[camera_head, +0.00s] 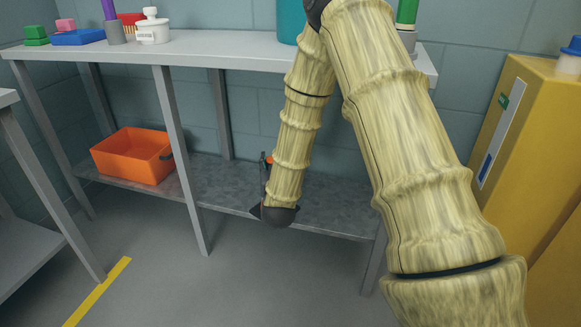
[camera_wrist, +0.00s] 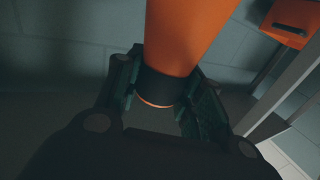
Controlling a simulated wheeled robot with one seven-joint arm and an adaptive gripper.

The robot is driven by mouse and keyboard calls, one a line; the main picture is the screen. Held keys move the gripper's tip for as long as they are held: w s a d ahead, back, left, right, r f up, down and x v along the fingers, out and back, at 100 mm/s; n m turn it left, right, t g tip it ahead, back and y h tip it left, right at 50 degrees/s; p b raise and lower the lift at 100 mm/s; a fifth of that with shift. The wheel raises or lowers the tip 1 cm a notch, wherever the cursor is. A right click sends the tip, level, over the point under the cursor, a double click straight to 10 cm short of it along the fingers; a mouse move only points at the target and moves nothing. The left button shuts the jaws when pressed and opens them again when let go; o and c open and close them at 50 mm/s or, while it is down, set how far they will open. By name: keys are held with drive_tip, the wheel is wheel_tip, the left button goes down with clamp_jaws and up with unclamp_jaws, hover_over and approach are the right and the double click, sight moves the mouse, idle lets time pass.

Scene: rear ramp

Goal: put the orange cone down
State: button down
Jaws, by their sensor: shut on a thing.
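My gripper (camera_wrist: 164,92) is shut on the orange cone (camera_wrist: 190,30), with a finger on each side of it near a dark band at its near end. The rest of the cone runs out of the top of the wrist view. In the head view only a small orange piece of the cone (camera_head: 269,159) shows beside my gripper (camera_head: 265,163), mostly hidden by my arm. My gripper is at about the lower shelf (camera_head: 222,180); I cannot tell whether the cone touches anything.
An orange bin (camera_head: 133,157) stands on the lower shelf at left. A yellow cabinet (camera_head: 520,140) stands at right. Bare shelf lies between the bin and my gripper.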

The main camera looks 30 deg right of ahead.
drive_tip(key=w+d+f+b, duration=0.4)
drive_tip(key=w+d+b, duration=0.2)
drive_tip(key=d, duration=0.4)
drive_tip(key=shift+d+f, duration=0.15)
drive_tip(key=shift+f, duration=0.15)
drive_tip(key=shift+w, duration=0.1)
idle(0.4)
drive_tip(key=c, duration=0.9)
unclamp_jaws()
drive_tip(key=shift+f, duration=0.1)
